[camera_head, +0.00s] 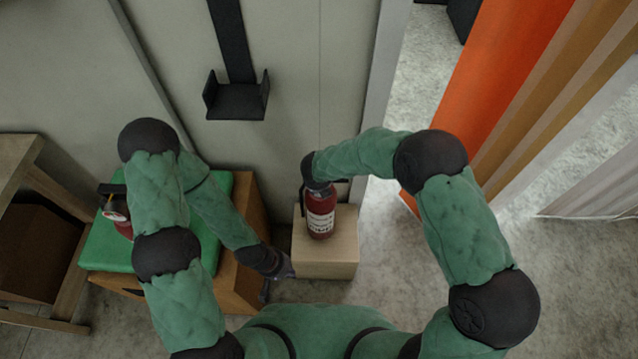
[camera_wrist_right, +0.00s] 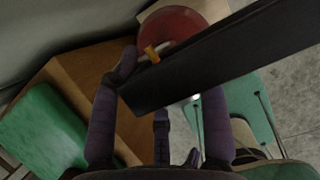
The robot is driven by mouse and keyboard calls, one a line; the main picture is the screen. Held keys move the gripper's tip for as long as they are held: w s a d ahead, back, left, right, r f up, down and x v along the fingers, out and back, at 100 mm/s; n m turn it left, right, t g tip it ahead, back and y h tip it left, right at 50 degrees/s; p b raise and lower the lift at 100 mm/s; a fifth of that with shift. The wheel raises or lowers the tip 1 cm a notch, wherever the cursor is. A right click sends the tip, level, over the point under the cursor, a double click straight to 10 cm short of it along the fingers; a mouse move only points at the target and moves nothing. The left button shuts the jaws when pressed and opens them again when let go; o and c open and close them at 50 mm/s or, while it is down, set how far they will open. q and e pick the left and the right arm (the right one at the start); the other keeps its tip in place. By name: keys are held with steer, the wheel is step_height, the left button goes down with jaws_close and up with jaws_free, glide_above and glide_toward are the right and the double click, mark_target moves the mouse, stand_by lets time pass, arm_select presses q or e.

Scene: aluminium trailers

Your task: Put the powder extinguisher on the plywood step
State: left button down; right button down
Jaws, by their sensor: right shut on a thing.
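The powder extinguisher (camera_head: 321,213) is a red cylinder with a white label and a dark top. It is upright over the plywood step (camera_head: 340,264), a pale box on the floor; I cannot tell whether its base touches. My right gripper (camera_head: 316,185) is shut on its top, mostly hidden under the wrist. In the right wrist view, the extinguisher's red body (camera_wrist_right: 165,28) shows past a dark bar between the purple fingers. My left gripper (camera_head: 278,278) is low beside the step's left side, empty, with its fingers apart.
A second red extinguisher (camera_head: 117,214), partly behind my left arm, is on a green-topped wooden box (camera_head: 95,255). A black wall bracket (camera_head: 236,102) hangs empty. A wooden stand (camera_head: 20,155) is far left, and an orange panel (camera_head: 500,75) is right.

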steer(key=shift+b+x, duration=0.55)
steer(key=shift+x, duration=0.2)
steer(key=c, duration=0.9)
jaws_free()
steer(key=shift+s+f, duration=0.4)
steer(key=shift+o, duration=1.3)
steer(key=shift+r, duration=0.1)
